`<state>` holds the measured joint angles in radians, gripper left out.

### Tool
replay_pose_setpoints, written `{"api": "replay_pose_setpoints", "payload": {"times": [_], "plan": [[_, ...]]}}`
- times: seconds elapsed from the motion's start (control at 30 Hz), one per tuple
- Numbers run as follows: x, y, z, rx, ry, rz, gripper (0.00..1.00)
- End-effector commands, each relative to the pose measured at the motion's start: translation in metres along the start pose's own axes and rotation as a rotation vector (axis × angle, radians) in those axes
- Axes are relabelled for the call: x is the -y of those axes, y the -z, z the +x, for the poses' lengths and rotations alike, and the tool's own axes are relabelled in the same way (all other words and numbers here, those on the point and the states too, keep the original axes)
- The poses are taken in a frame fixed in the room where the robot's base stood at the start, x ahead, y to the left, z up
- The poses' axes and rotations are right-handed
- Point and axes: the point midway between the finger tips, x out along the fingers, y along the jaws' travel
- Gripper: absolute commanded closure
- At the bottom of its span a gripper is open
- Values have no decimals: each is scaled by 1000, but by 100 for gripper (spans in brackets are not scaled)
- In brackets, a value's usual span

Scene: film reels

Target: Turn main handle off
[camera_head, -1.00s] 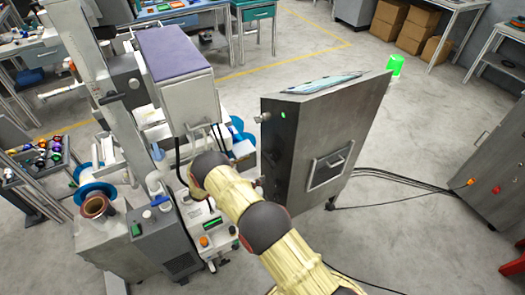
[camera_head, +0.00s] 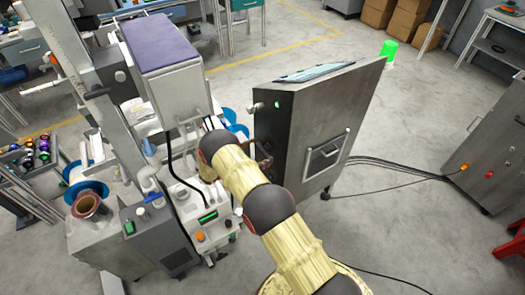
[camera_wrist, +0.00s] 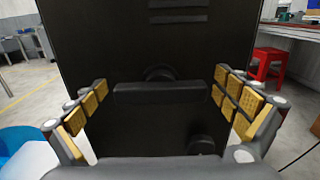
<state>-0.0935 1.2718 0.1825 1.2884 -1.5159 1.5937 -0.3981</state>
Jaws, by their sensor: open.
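A dark horizontal bar handle (camera_wrist: 160,93) on a round hub is on the black side panel of the grey cabinet (camera_head: 322,115), which also fills the middle of the wrist view (camera_wrist: 150,50). The handle lies level, in line between my fingers. My gripper (camera_wrist: 158,84) is open, its yellow-padded fingers spread to either side of the handle. I see no grip on the handle; whether any finger touches it I cannot tell. In the head view my arm reaches toward the cabinet's left side, and the handle is hidden there.
A white and grey machine (camera_head: 172,85) with a purple top stands close left of the cabinet. A round knob (camera_wrist: 201,145) sits low on the black panel. Black cables (camera_head: 400,168) run over the floor to a grey cabinet (camera_head: 490,150) at the right. A red stool (camera_wrist: 267,65) stands behind at right.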

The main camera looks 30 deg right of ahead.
Motion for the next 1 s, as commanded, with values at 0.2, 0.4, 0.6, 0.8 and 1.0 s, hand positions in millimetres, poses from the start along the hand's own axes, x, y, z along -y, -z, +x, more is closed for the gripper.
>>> {"api": "replay_pose_setpoints", "payload": {"times": [0.2, 0.4, 0.6, 0.8, 1.0], "plan": [[0, 0, 0, 0, 0, 0, 6], [0, 0, 0, 0, 0, 0, 17], [0, 0, 0, 0, 0, 0, 28], [0, 0, 0, 0, 0, 0, 40], [0, 0, 0, 0, 0, 5, 43]]}}
